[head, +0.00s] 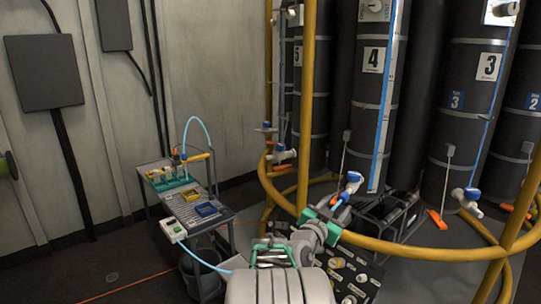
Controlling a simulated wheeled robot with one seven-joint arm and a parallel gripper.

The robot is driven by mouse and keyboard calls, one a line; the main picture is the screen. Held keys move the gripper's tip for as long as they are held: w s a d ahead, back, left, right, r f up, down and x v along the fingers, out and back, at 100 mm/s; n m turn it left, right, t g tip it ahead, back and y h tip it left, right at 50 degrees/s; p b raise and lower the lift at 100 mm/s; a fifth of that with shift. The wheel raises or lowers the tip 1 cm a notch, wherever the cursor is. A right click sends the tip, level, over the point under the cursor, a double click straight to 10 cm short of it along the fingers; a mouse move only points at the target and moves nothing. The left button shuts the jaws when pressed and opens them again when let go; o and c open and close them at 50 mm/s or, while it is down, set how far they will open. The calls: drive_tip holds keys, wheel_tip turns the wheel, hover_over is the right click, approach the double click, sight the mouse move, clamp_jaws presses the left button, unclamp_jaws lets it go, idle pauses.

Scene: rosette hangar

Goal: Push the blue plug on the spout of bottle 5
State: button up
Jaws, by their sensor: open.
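Bottle 5 (311,100) is a tall dark cylinder left of bottle 4, partly behind a yellow upright pipe. Its pale spout (288,155) sticks out low on the left, with a small blue part (280,147) on top. My gripper (343,196) is at the end of my arm, below and right of that spout and close to bottle 4's spout (352,183).
A yellow rail (400,247) curves in front of the bottles. Bottle 4 (367,110) and bottle 3 (476,100) stand to the right. A cart (224,214) with a teal rack (170,182) and a blue box (207,209) stands left. Some dark floor shows at lower left.

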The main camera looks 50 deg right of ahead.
sight(341, 201)
drive_tip(key=d+b, duration=0.1)
drive_tip(key=d, duration=0.2)
drive_tip(key=shift+w+d+f, duration=0.1)
drive_tip(key=shift+w+d, duration=0.05)
drive_tip(key=shift+d, duration=0.15)
drive_tip(key=shift+d+b, duration=0.3)
drive_tip(key=shift+d, duration=0.2)
drive_tip(key=shift+w+b, duration=0.1)
drive_tip(key=shift+b, duration=0.9)
idle(0.4)
clamp_jaws()
idle(0.4)
idle(0.8)
drive_tip(key=shift+a, duration=0.1)
drive_tip(key=shift+s+a+b, duration=0.2)
drive_tip(key=shift+a+b, duration=0.75)
drive_tip(key=shift+a, duration=0.5)
drive_tip(key=shift+s+a+b, duration=0.15)
drive_tip(key=shift+a+b, duration=0.8)
drive_tip(key=shift+a, duration=0.5)
